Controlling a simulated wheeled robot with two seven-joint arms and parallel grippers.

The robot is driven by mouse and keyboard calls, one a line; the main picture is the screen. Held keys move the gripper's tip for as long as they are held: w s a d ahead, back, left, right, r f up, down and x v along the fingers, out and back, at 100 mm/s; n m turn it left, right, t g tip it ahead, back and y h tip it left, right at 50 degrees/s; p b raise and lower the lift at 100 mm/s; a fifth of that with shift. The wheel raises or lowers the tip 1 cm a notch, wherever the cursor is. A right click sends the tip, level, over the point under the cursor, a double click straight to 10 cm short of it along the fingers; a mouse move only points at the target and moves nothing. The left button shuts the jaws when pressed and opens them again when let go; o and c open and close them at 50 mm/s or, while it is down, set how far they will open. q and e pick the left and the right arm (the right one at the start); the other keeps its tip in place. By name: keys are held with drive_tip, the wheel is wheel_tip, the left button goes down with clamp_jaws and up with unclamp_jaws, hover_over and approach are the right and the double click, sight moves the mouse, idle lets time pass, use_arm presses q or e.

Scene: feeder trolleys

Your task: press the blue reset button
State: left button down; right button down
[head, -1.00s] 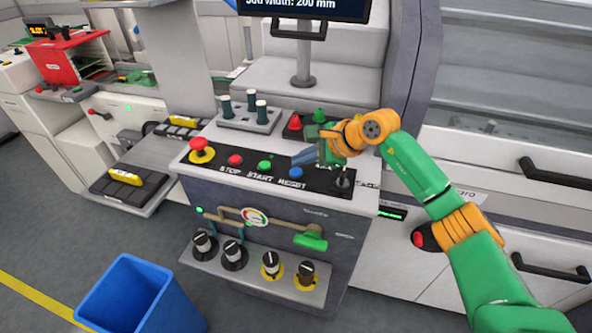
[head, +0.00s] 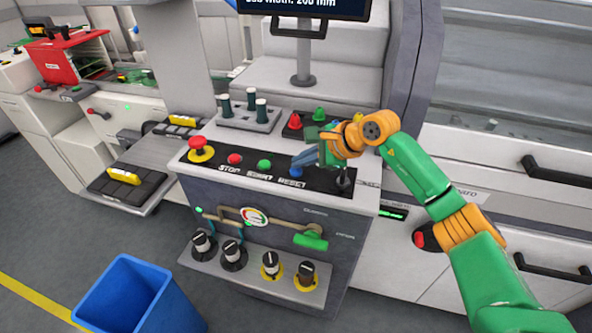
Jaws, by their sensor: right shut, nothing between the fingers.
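The blue reset button (head: 295,173) sits on the black panel strip above the RESET label, to the right of the green START button (head: 264,165) and the red STOP button (head: 235,159). My right gripper (head: 298,163) is shut and empty. Its dark fingertips reach down from the right to the top of the blue button and hide part of it. I cannot tell whether they press it or only touch it. My left gripper is not in view.
A red mushroom button (head: 200,148) stands at the panel's left end and a black toggle lever (head: 345,183) at its right. A blue bin (head: 140,295) is on the floor at front left.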

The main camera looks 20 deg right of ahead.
sight(301, 171)
drive_tip(key=shift+f+b, duration=0.45)
drive_tip(key=shift+f, duration=0.05)
idle(0.4)
idle(0.3)
drive_tip(key=shift+r+p, duration=0.6)
drive_tip(key=shift+r, duration=0.25)
drive_tip(key=shift+r, duration=0.1)
wheel_tip(301, 171, up, 5)
drive_tip(key=p, duration=0.4)
idle(0.4)
